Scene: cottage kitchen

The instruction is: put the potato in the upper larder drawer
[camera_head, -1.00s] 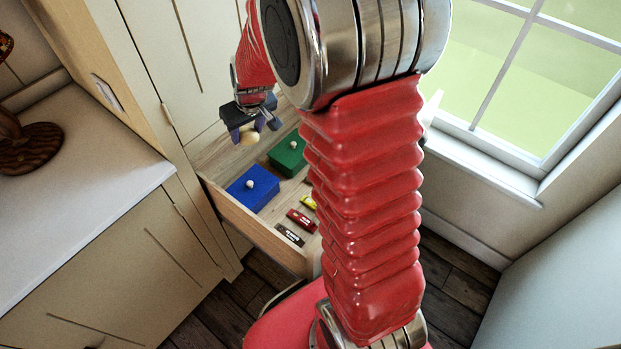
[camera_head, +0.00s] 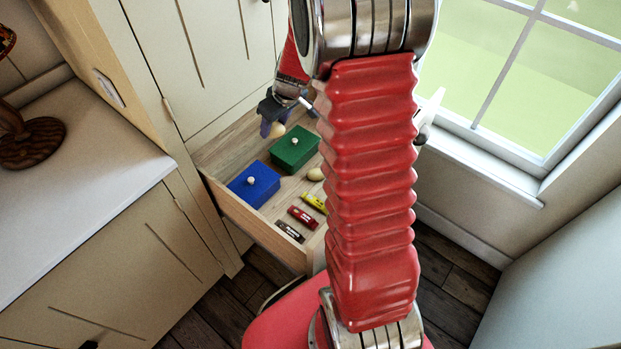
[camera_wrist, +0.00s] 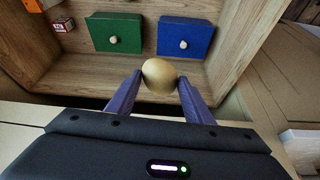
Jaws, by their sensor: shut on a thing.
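The potato (camera_head: 277,130) is a pale tan round lump. It also shows in the wrist view (camera_wrist: 159,76), between the two purple-blue fingertips. My gripper (camera_head: 272,124) is shut on it; in the wrist view my gripper (camera_wrist: 160,84) has a finger on each side of it. A wooden drawer (camera_head: 254,224) is pulled open from the tall cream cupboard. The potato is held over the back part of this drawer, behind the blue and green boxes; its exact height is hard to tell. My arm hides the drawer's right side.
The drawer holds a blue lidded box (camera_head: 253,184), a green lidded box (camera_head: 295,148), several small packets (camera_head: 302,217) and another pale round thing (camera_head: 316,174). Bare wood shows behind the boxes. A white worktop (camera_head: 75,190) stands at left and a window at right.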

